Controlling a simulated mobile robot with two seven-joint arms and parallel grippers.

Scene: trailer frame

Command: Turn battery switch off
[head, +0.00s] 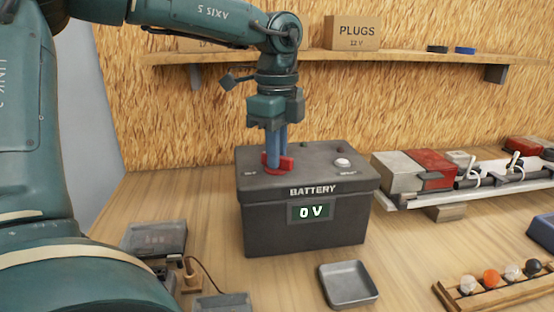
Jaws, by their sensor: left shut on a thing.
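The dark grey battery (305,232) stands on the wooden bench in the middle of the head view. Its front display (312,212) reads "0 V". The red battery switch (286,163) is on the left of the battery's top. My left gripper (273,165) points down from above with its blue fingers shut on the switch, and the fingers hide part of it. A white round button or lamp (342,163) is on the right of the top. Small labels lie near both, too small to read surely. My right gripper is not in view.
A trailer light board (440,190) with red and white lamps lies at right. A small grey tray (347,284) sits in front of the battery, and a rack of coloured balls or bulbs (500,295) at front right. A shelf (400,57) holds a "PLUGS" box (352,33).

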